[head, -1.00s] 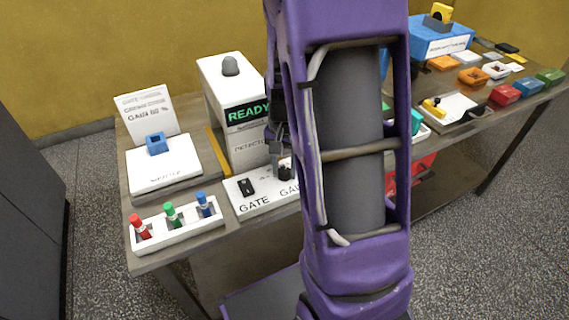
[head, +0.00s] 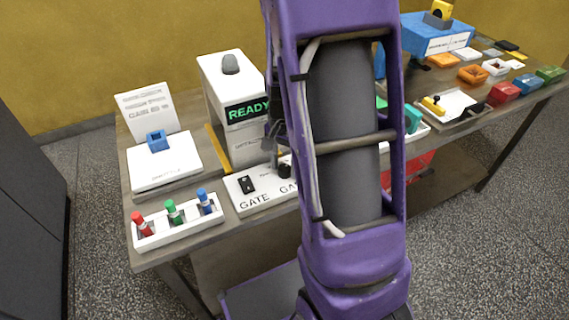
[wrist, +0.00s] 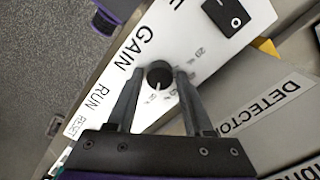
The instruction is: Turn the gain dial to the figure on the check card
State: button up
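The gain dial is a round black knob (wrist: 159,75) on the white control panel (wrist: 205,55), beside the word GAIN, with a printed scale around it. In the head view the dial (head: 285,171) shows beside my arm. My gripper (wrist: 160,73) is open, one fingertip on each side of the dial, with what looks like a thin gap; contact is hard to tell. The dial's pointer is not clear to me. The check card (head: 148,108) stands upright at the table's left end; it has a GAIN line, but its figure is too small to read.
A black gate switch (head: 246,184) sits left of the dial. The detector box (head: 232,110) with a green READY display stands behind the panel. A white rack (head: 178,226) of red, green and blue markers is at the front left. My arm hides the table's middle.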

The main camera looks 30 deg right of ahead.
aim_at(285, 167)
jog(key=shift+o, duration=1.1)
jog(key=shift+r, duration=0.1)
notch_tip(285, 167, up, 17)
